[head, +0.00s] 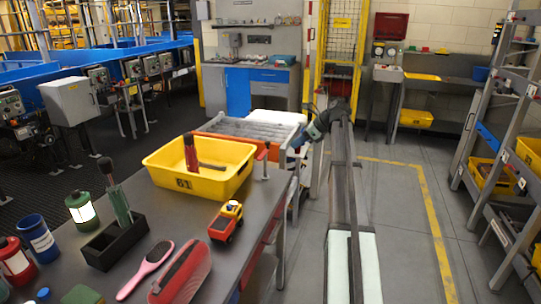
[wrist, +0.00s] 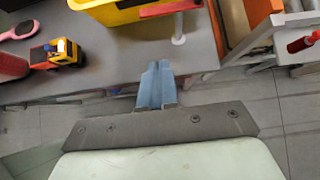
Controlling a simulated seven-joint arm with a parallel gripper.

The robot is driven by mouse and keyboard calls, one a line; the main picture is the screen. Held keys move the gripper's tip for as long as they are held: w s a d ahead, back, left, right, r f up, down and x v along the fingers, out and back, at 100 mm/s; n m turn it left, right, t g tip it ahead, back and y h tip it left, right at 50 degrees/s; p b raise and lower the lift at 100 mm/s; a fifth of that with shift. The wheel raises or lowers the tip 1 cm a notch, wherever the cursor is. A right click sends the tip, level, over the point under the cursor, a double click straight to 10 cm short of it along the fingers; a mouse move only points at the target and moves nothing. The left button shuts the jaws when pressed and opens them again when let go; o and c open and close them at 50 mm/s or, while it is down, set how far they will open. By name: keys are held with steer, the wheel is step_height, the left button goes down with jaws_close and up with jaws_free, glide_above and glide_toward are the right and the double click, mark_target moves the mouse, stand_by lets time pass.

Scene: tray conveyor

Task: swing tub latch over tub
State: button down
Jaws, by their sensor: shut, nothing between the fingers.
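The yellow tub (head: 222,187) stands on the grey table near its right edge, with red-handled tools inside. The tub latch looks like a red bar on a thin pale post beside the tub's right end (head: 265,158). In the wrist view the red bar (wrist: 170,8) lies near the tub's rim; I cannot tell whether it reaches over it. My gripper (head: 299,139) is off the table's right edge, right of the latch. Its blue fingers (wrist: 157,68) are shut and empty, apart from the post.
A toy truck (head: 226,221), a pink brush (head: 146,268) and a red case (head: 182,275) lie on the table in front of the tub. A grey roller conveyor (head: 250,128) is behind it. The floor to the right is clear.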

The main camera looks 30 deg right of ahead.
steer(key=w+a+r+x, duration=0.1)
steer(key=r+x, duration=0.1)
steer(key=x, duration=1.1)
steer(key=shift+a, duration=0.2)
